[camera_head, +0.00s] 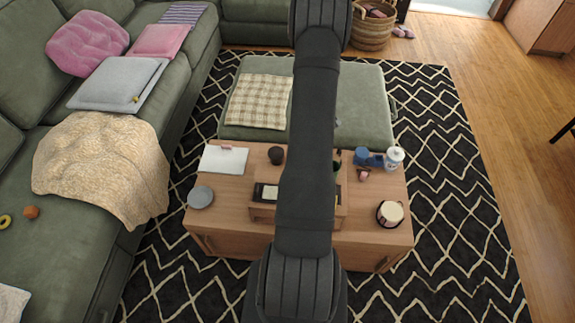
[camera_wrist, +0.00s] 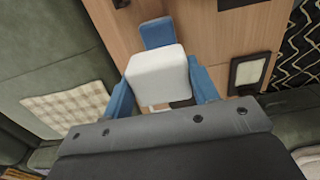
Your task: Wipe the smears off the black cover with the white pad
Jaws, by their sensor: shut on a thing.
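The white pad (camera_wrist: 158,73) is a rounded block held between the blue fingers of my gripper (camera_wrist: 160,95) in the wrist view. A flat black thing with a pale rectangle in its middle, apparently the black cover (camera_wrist: 235,78), lies on wood to the right of the pad, apart from it. In the head view the cover (camera_head: 258,192) shows just left of my arm, on a low wooden stand. Smears cannot be made out at this size. My arm hides the gripper and pad in the head view.
The wooden table (camera_head: 225,225) carries a white sheet (camera_head: 223,160), a grey disc (camera_head: 200,197), a dark cup (camera_head: 276,155), blue items (camera_head: 363,156), a white jar (camera_head: 395,157) and a candle-like pot (camera_head: 390,213). A green ottoman (camera_head: 360,95) stands behind; a sofa is left.

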